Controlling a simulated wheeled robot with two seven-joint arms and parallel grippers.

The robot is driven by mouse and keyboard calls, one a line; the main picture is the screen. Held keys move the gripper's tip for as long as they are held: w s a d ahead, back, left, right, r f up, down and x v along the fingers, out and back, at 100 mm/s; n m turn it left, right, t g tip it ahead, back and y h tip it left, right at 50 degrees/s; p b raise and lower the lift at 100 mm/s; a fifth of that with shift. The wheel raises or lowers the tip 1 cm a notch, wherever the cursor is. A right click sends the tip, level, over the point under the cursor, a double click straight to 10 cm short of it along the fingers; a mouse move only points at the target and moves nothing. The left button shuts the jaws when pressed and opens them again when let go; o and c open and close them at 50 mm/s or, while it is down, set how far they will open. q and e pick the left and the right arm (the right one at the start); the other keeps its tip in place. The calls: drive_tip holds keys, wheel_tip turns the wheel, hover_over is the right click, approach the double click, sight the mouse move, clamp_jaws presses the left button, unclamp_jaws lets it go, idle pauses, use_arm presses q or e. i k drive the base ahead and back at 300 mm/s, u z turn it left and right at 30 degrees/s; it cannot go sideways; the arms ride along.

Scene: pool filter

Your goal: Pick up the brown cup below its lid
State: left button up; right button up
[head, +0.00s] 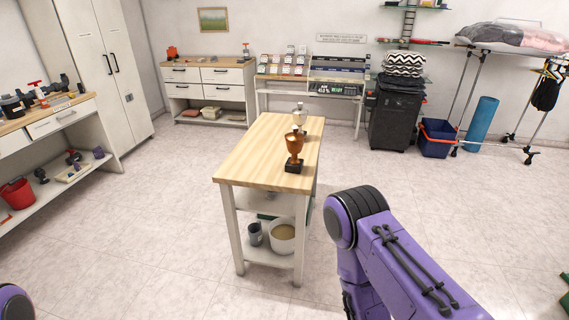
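The brown cup (294,143) is trophy-shaped, with a black square base. It stands upright on the wooden top of the small white table (250,167), towards its right side. Whether its top is a lid or an open rim is too small to tell. A pale cup (299,117) stands just behind it on the same table. My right arm reaches in at the lower right, apart from the table, and its gripper is out of the picture. Only a small purple part of my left arm shows at the bottom left corner, without its gripper.
The table's lower shelf holds a grey mug (255,234) and a white bucket (282,240). A workbench (45,122) runs along the left, and drawers (208,88) stand at the back. A black bin (396,120) and blue crate (437,138) stand back right. Tiled floor around the table is clear.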

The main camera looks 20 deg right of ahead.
sight(294, 165)
drive_tip(key=u, duration=0.55)
drive_tip(key=i, duration=1.35)
drive_tip(key=z, duration=0.5)
